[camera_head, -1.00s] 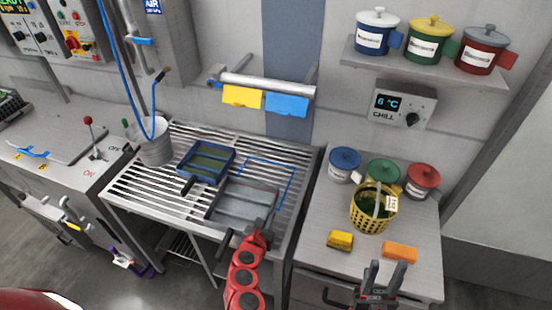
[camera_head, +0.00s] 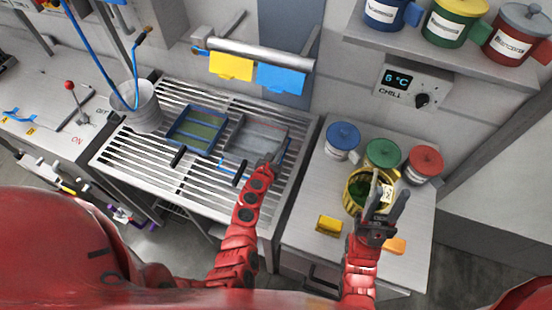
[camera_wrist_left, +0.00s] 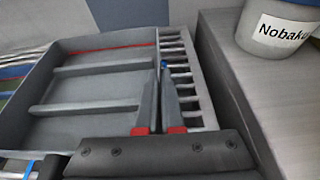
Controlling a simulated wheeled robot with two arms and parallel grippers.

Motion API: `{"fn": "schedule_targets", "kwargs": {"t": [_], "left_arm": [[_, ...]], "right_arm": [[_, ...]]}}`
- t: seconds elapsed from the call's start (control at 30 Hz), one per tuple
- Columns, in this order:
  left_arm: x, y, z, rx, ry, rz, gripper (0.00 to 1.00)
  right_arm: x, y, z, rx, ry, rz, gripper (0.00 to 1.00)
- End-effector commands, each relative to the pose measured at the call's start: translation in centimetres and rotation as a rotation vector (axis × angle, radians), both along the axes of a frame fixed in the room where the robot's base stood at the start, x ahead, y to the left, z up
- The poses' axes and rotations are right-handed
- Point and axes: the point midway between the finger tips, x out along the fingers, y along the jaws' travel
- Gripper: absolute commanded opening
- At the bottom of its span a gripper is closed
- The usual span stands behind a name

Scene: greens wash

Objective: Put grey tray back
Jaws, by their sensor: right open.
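The grey tray (camera_head: 262,134) lies on the slatted metal rack (camera_head: 120,158), right of the blue-rimmed tray (camera_head: 197,129). Blue outline marking shows at its front and right edges. My left gripper (camera_head: 272,160) is at the tray's front right. In the left wrist view, the left fingers (camera_wrist_left: 162,80) are close together at the right wall of the grey tray (camera_wrist_left: 95,85) and appear shut on it. The tray looks flat, but I cannot tell whether it fully touches the slats. My right gripper (camera_head: 388,200) is open, in front of the yellow basket, partly hiding it.
The yellow basket (camera_head: 354,192) with greens stands on the right counter (camera_head: 300,215), near blue, green and red lidded pots (camera_head: 342,140). A yellow sponge (camera_head: 329,224) and an orange one (camera_head: 395,246) lie in front. A grey bucket (camera_head: 144,108) stands at the rack's back left.

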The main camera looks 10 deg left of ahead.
Motion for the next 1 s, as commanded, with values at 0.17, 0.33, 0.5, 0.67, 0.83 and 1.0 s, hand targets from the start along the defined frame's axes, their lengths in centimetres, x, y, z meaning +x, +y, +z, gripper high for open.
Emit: {"fn": "schedule_targets", "kwargs": {"t": [0.17,0.33,0.5,0.67,0.83,1.0], "left_arm": [[0.1,-0.1,-2.9,0.002,-0.002,-0.005,0.00],[0.1,0.0,-3.8,0.001,-0.004,0.000,0.00],[0.1,0.0,-3.6,0.000,-0.004,0.001,0.00],[0.1,0.1,-4.1,0.000,-0.003,0.001,0.00],[0.1,0.1,-4.1,0.000,-0.002,0.001,0.22],[0.1,0.0,-4.1,0.000,-0.002,0.000,0.34]], "right_arm": [[0.0,0.0,-2.5,0.000,0.000,0.000,0.44],[0.0,0.0,-3.1,0.000,-0.001,0.000,0.44],[0.0,0.0,-2.9,0.000,-0.001,0.000,0.44],[0.0,0.0,-3.4,0.000,-0.001,0.000,0.44],[0.0,0.0,-3.4,0.000,-0.001,0.000,0.44],[0.0,0.0,-3.4,0.000,-0.001,0.000,0.44]]}}
